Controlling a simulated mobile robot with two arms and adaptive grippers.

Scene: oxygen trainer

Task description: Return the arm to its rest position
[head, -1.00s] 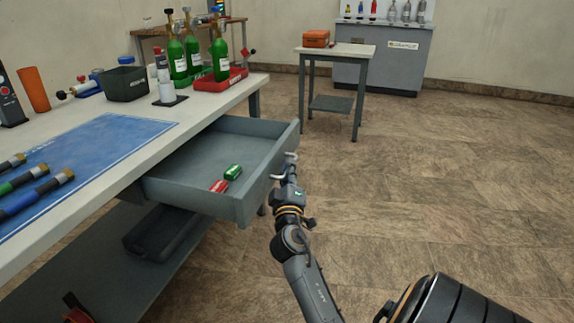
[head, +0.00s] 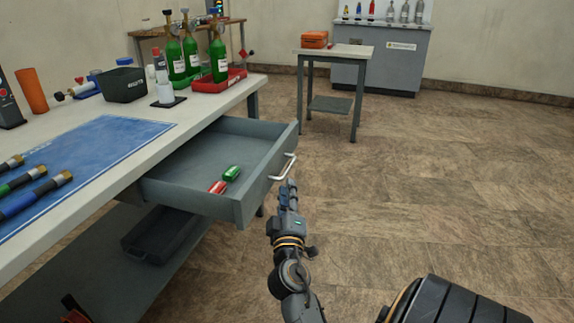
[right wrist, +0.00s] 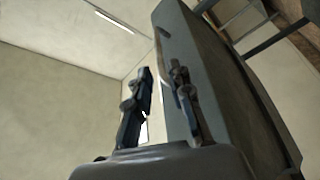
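My right gripper (head: 288,187) is just in front of the open drawer (head: 190,203), below and beside its pale handle (head: 283,167). A small gap shows between the fingertips and the handle. In the right wrist view the two fingers of my right gripper (right wrist: 160,78) stand apart with nothing seen held between them. The grey drawer front (right wrist: 205,75) fills the space behind the right finger there. My right arm reaches up from the bottom of the head view. My left gripper is not in view.
The drawer sticks out from the workbench (head: 95,170) and holds a red cylinder (head: 217,187) and a green cylinder (head: 231,173). Green bottles (head: 218,60) stand on the bench. A small table (head: 338,53) stands farther back.

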